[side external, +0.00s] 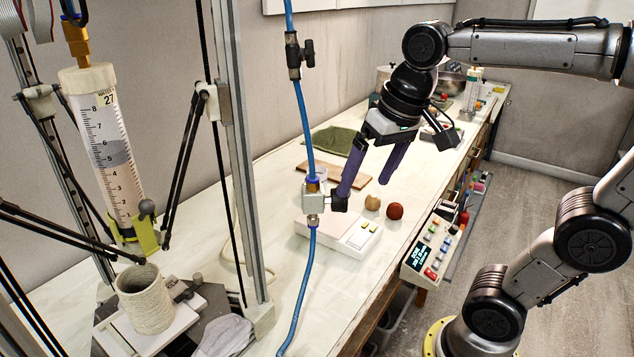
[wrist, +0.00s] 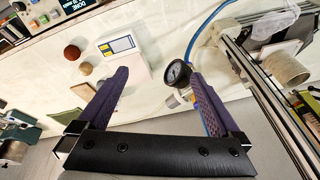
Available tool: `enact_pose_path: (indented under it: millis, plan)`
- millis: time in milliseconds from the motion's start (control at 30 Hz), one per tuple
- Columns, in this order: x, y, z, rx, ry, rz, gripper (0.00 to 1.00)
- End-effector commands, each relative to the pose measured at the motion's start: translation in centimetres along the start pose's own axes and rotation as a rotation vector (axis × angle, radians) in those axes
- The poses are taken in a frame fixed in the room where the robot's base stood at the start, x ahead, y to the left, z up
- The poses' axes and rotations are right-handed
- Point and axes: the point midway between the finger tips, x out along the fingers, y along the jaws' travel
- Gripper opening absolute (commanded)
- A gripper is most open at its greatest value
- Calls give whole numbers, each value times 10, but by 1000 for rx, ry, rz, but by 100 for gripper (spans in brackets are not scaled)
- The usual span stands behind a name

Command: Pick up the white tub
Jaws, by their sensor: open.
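I cannot make out a white tub with certainty in either view. A pale round container (side external: 384,76) stands at the far back of the bench in the side view, partly hidden by my arm; I cannot tell if it is the tub. My gripper (side external: 362,190) has purple fingers, spread apart and pointing down over the bench. In the wrist view my gripper (wrist: 158,75) is open, with nothing held between its fingers. A white scale (side external: 340,232) with a pale pink top lies below and in front of the fingers; it also shows in the wrist view (wrist: 125,52).
A valve block (side external: 314,200) on a blue hose hangs close to the left finger; its gauge (wrist: 178,73) shows in the wrist view. A brown ball (side external: 395,211) and a tan ball (side external: 372,202) lie right of the scale. The printer holds a clay cylinder (side external: 145,300).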

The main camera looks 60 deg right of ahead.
Motion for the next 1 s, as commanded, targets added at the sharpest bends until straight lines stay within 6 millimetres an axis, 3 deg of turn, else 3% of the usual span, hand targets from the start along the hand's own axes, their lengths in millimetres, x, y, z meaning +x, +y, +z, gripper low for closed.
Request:
enact_pose_path:
  millis: [33,233,467,700,900,1000]
  plan:
    - [-2,-2,-19,44,-10,10,100]
    - [-6,-2,-87,215,-45,46,100]
    - [8,12,-177,460,-91,99,100]
    - [47,49,-256,724,-133,158,100]
    - [93,94,-302,943,-165,211,100]
    - [116,117,-315,1043,-178,235,100]
